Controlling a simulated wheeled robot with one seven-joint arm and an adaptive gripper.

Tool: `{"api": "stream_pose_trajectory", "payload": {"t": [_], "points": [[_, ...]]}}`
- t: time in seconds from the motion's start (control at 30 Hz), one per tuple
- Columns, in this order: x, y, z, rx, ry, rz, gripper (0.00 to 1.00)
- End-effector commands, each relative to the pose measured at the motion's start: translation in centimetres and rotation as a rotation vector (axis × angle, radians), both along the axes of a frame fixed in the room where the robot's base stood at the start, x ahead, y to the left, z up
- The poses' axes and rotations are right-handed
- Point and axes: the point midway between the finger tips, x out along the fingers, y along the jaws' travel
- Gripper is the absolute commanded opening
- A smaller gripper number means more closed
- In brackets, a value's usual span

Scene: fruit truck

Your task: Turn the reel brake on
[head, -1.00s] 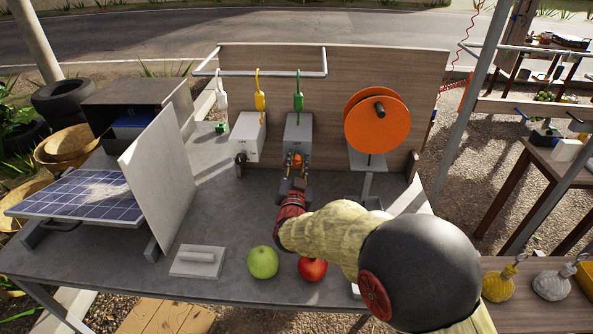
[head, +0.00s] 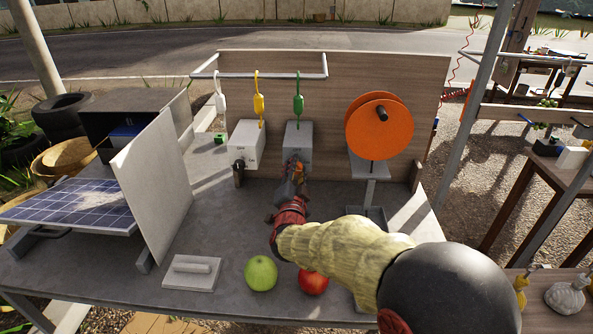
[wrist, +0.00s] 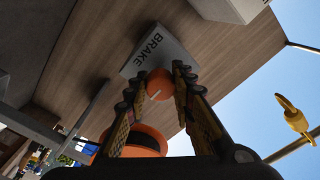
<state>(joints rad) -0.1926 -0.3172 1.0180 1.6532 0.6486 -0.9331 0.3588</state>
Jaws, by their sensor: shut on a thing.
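The brake box (head: 299,138) is a grey box on the bench in front of the wooden back panel. In the wrist view its face (wrist: 158,52) reads "BRAKE" and carries a round orange knob (wrist: 160,83) with a short white mark near its edge. My gripper (wrist: 158,86) has one finger on each side of the knob and is shut on it. In the head view my gripper (head: 296,171) reaches the front of the box and mostly hides the knob. The orange reel (head: 372,128) stands on its post to the right; it also shows in the wrist view (wrist: 146,137).
A second grey box (head: 247,143) stands just left of the brake box. White, yellow and green connectors hang from the rail above. A green apple (head: 261,273) and a red apple (head: 313,283) lie near the front, by my arm. A tilted panel (head: 152,187) stands left.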

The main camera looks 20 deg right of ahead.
Motion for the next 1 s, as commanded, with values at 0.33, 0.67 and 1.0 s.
{"api": "stream_pose_trajectory", "payload": {"t": [0.33, 0.67, 1.0], "points": [[-0.01, 0.03, -0.07, -0.001, 0.001, 0.001, 0.28], [0.00, 0.00, 0.00, -0.001, 0.000, 0.000, 0.43], [-0.56, 0.26, 0.08, 0.000, -0.001, 0.001, 0.43]]}}
